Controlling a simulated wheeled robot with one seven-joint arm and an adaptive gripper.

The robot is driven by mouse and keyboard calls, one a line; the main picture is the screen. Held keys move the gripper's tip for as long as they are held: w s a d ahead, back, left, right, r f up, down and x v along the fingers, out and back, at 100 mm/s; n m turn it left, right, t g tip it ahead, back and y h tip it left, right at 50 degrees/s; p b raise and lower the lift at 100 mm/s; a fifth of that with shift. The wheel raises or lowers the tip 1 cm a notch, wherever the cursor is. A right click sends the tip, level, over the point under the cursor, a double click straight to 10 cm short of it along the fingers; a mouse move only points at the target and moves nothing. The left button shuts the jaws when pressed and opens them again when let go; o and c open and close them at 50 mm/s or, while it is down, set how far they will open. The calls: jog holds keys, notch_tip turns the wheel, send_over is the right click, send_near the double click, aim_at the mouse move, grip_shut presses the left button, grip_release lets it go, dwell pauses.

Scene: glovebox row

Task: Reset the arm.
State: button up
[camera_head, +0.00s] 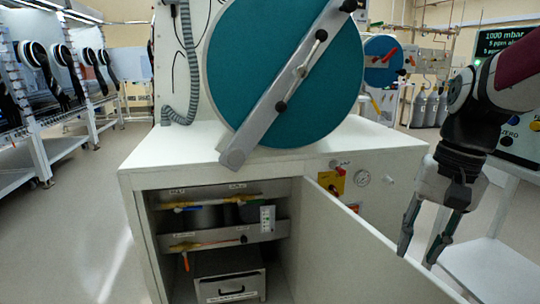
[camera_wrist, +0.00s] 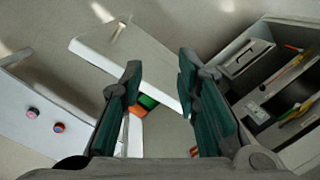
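My arm comes in at the right of the head view and hangs downward. My gripper (camera_head: 418,256) points down beside the top edge of the open cabinet door (camera_head: 370,262), with a clear gap between its two fingers. In the wrist view my gripper (camera_wrist: 158,75) also has its fingers wide apart, with nothing held between them. The white door panel (camera_wrist: 135,55) shows beyond and between the fingers there. I cannot tell whether a fingertip touches the door.
The white cabinet (camera_head: 165,160) stands open with shelves and a drawer box (camera_head: 230,288) inside. A large teal round hatch with a grey bar (camera_head: 285,85) rises above it. A white side table (camera_head: 490,270) is at right. Open floor (camera_head: 75,225) lies at left.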

jog(key=s+a+r+n+t+h, duration=0.2)
jog(key=s+a+n+t, duration=0.35)
jog(key=s, duration=0.55)
jog(key=s+f+g+b, duration=0.5)
jog(key=s+f+b, duration=0.5)
jog(key=f, duration=0.4)
notch_tip(320, 180, up, 40)
jog(key=s+t+p, duration=0.1)
jog(key=t+p, duration=0.2)
jog(key=p, duration=3.6)
jog(key=shift+s+f+t, duration=0.15)
jog(key=shift+s+t, duration=0.2)
